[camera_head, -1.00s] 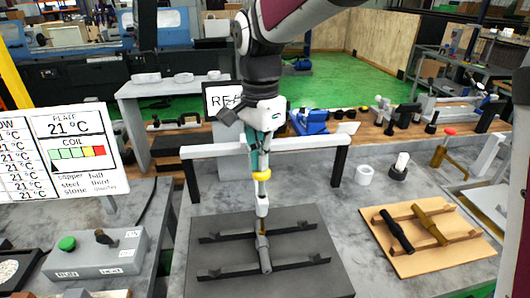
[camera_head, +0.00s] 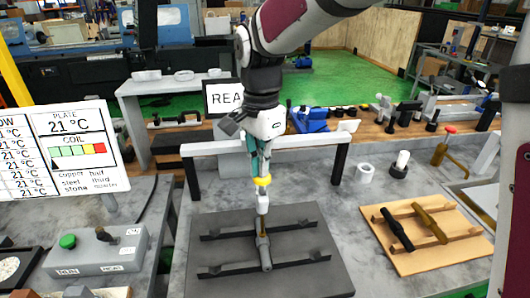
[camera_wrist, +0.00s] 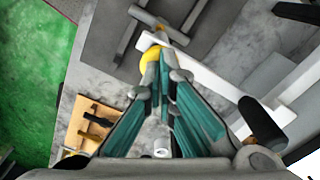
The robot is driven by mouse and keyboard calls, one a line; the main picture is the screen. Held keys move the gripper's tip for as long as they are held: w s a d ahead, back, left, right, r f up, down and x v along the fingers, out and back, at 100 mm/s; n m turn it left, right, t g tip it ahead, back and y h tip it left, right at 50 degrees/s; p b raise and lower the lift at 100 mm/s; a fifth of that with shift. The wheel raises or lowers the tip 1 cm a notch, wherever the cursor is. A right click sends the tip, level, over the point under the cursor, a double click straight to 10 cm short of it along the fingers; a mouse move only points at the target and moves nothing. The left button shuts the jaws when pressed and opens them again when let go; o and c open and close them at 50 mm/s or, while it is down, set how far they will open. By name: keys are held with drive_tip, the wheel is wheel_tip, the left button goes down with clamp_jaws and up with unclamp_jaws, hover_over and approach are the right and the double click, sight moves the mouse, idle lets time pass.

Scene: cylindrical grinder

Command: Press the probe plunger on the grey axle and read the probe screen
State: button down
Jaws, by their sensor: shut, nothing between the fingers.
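The grey axle (camera_head: 263,250) lies across two dark rails on the dark plate (camera_head: 310,225). The probe (camera_head: 262,203) is a pale upright rod with a yellow plunger cap (camera_head: 262,181), standing above the axle. Its lower end meets or nearly meets the axle; I cannot tell which. My gripper (camera_head: 258,172) is shut, with nothing held, its teal fingertips directly above the cap and seemingly touching it. In the wrist view, the yellow cap (camera_wrist: 150,57) shows just beyond the fingertips. A white screen (camera_head: 223,97) reads "REA", the rest hidden behind my arm.
A white crossbar (camera_head: 310,141) on black legs spans behind the probe. A wooden board (camera_head: 440,256) with black and brown axles lies at right. At left are a temperature board (camera_head: 75,150) and a grey switch box (camera_head: 95,255).

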drive_tip(key=shift+f, duration=1.05)
idle(0.8)
drive_tip(key=shift+r+p, duration=1.35)
drive_tip(key=shift+r, duration=2.7)
drive_tip(key=s+d+r+n+t+b, duration=0.1)
drive_tip(key=s+d+r+n, duration=0.2)
drive_tip(key=d, duration=0.4)
drive_tip(key=s+d+r+n+t+b, duration=0.1)
drive_tip(key=s+d+r+n+t, duration=0.1)
drive_tip(key=s+d, duration=0.4)
drive_tip(key=s+d+f+n+t+b, duration=0.1)
drive_tip(key=s+d+f+n, duration=0.3)
drive_tip(key=s+d, duration=0.4)
drive_tip(key=shift+s+d+n+t, duration=0.4)
drive_tip(key=shift+s+t, duration=0.4)
drive_tip(key=shift+s, duration=0.25)
